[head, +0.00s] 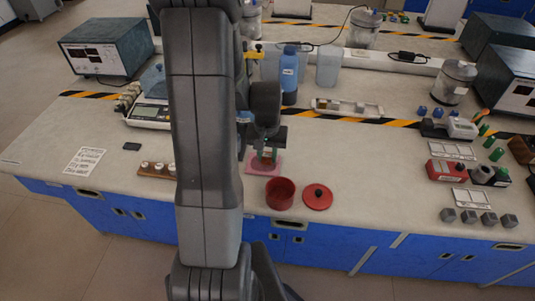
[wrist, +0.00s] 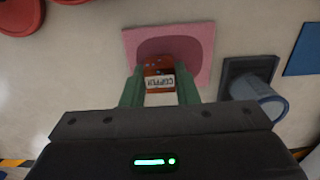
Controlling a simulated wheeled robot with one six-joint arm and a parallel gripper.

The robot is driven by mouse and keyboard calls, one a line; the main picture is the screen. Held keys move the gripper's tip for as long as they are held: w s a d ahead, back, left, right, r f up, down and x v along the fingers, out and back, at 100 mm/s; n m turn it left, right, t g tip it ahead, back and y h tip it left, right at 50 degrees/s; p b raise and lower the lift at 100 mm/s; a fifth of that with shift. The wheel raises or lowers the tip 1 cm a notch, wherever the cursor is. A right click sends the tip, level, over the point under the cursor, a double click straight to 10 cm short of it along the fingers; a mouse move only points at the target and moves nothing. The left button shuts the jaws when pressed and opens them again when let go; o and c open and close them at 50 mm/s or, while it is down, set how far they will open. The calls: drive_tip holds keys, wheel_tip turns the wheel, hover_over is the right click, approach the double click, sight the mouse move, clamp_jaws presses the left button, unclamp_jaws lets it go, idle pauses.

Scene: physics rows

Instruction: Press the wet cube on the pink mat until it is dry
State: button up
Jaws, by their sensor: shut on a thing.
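The pink mat (head: 252,168) lies on the bench near its front edge, and it also shows in the wrist view (wrist: 205,35). A darker patch (wrist: 180,46) covers much of the mat's middle. My gripper (head: 267,155), with green fingers in the wrist view (wrist: 159,88), is shut on a copper-coloured cube (wrist: 158,66) with a white printed label. The cube is at the mat, over the edge of the dark patch in the wrist view. I cannot tell whether its underside touches the mat. My arm and gripper hide part of the mat.
A red pot (head: 280,194) and its red lid (head: 318,197) stand just right of the mat. A wooden block with several small jars (head: 157,169) is to the left. A blue cup (wrist: 268,102) on a dark square is close beside my gripper.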

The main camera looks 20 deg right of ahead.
sight(269, 155)
drive_tip(key=shift+f+b, duration=0.65)
drive_tip(key=shift+f, duration=0.05)
idle(1.5)
drive_tip(key=shift+r, duration=0.15)
drive_tip(key=shift+s+d+r+p, duration=0.2)
drive_tip(key=shift+d+r+p, duration=0.05)
drive_tip(key=shift+r+p, duration=0.3)
drive_tip(key=shift+r+p, duration=1.8)
drive_tip(key=shift+r, duration=0.8)
drive_tip(key=shift+f, duration=0.1)
